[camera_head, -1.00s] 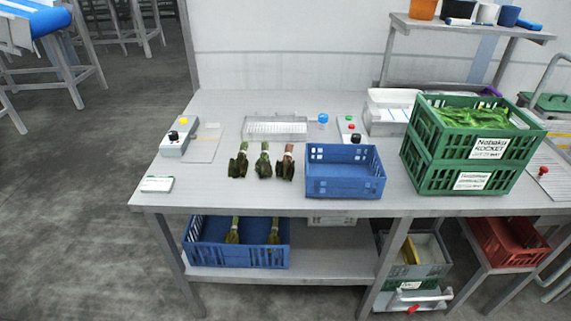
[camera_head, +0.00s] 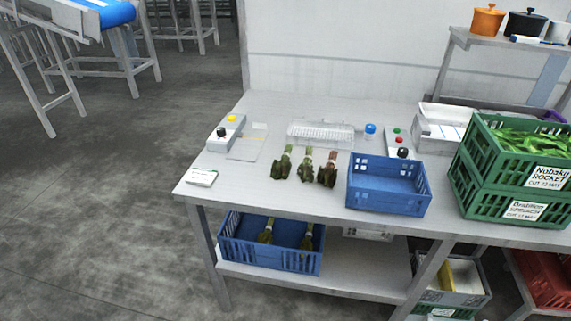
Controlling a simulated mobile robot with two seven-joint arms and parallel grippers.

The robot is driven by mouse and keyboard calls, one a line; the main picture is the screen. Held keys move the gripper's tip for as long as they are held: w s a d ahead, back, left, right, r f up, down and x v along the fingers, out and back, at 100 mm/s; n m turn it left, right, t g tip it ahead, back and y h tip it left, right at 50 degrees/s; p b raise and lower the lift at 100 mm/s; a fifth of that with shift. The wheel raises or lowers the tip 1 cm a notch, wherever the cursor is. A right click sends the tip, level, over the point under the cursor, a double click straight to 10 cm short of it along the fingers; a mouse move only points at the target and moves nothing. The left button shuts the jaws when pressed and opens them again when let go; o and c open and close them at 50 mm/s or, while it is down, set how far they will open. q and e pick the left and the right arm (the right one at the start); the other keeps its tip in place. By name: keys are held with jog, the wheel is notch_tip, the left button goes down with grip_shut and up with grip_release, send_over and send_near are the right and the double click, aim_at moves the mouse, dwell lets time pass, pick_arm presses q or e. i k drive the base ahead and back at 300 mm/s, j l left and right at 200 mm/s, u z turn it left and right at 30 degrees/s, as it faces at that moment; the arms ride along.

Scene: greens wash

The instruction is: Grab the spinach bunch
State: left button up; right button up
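Three leafy bunches lie side by side on the steel table (camera_head: 260,187), left of an empty blue crate. The left bunch (camera_head: 281,167) is dark green with green stems. The middle bunch (camera_head: 306,168) is dark green with a pale band near its stems. The right bunch (camera_head: 327,172) is darker, with reddish-brown stems. No label shows which one is spinach. More bunches (camera_head: 266,234) lie in the blue crate (camera_head: 270,257) on the lower shelf. Neither of my grippers is in view.
The blue crate (camera_head: 388,200) stands right of the bunches. Stacked green crates (camera_head: 500,200), labelled rocket on top, stand farther right. A clear tray (camera_head: 320,135) and a scale-like device (camera_head: 226,133) with buttons sit behind.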

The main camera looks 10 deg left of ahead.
aim_at(281, 170)
jog(key=i+j, duration=0.1)
jog(key=j, duration=0.3)
jog(key=i+j+z, duration=0.1)
jog(key=j, duration=0.3)
jog(key=i+j, duration=0.15)
jog(key=j, duration=0.25)
jog(key=i+j, duration=0.1)
jog(key=j, duration=0.3)
jog(key=z, duration=0.05)
